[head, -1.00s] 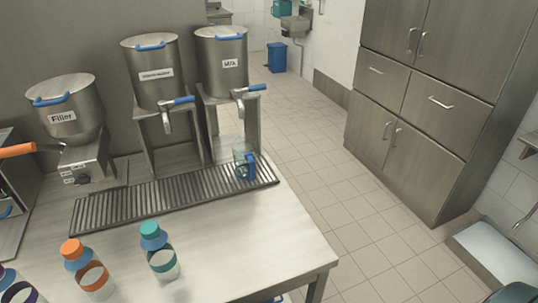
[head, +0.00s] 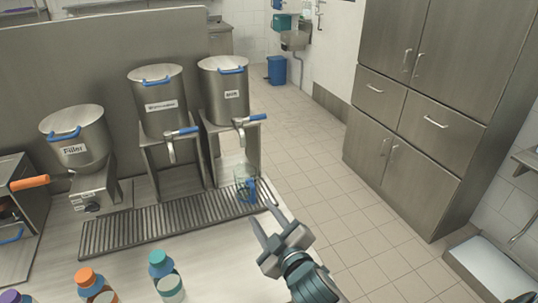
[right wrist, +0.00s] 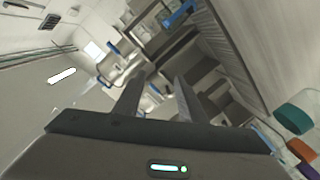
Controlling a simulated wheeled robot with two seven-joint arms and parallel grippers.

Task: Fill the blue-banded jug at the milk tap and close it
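The clear jug with blue on it (head: 241,181) stands upright on the slotted drip grate (head: 150,224), below the right-hand dispenser (head: 226,98). I see no milk stream falling into it, and its contents are too small to make out. The milk tap (head: 240,133) has a blue lever (head: 253,118) pointing right. My right gripper (head: 261,210) is open and empty, in front of the jug and apart from it, at the table's right edge. Its spread fingers also show in the right wrist view (right wrist: 157,88). My left gripper is not in view.
A middle dispenser (head: 158,103) and a filler hopper (head: 75,139) stand to the left. Teal-capped (head: 160,262) and orange-capped (head: 88,279) bottles stand on the front of the table. Open floor (head: 330,200) lies between the table and steel cabinets (head: 414,120).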

